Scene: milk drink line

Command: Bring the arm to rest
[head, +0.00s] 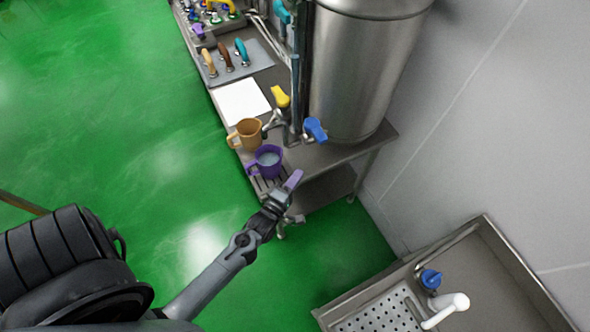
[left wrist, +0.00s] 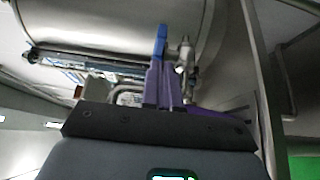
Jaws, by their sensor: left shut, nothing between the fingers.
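My left gripper (head: 294,180) has lilac fingers that are shut and empty. In the head view it is just to the right of and in front of a purple mug (head: 266,162), close to it; I cannot tell whether they touch. The mug stands upright at the near end of the steel counter and has a pale liquid in it. In the left wrist view the shut fingers (left wrist: 162,82) point towards a steel tank and its tap, and a strip of purple shows to their right. My right gripper is not in view.
A tan mug (head: 249,135) stands behind the purple one. A tall steel tank (head: 362,75) with a blue-handled tap (head: 315,129) stands on the counter (head: 325,154). A sink (head: 480,265) is at lower right. Green floor (head: 120,150) is clear on the left.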

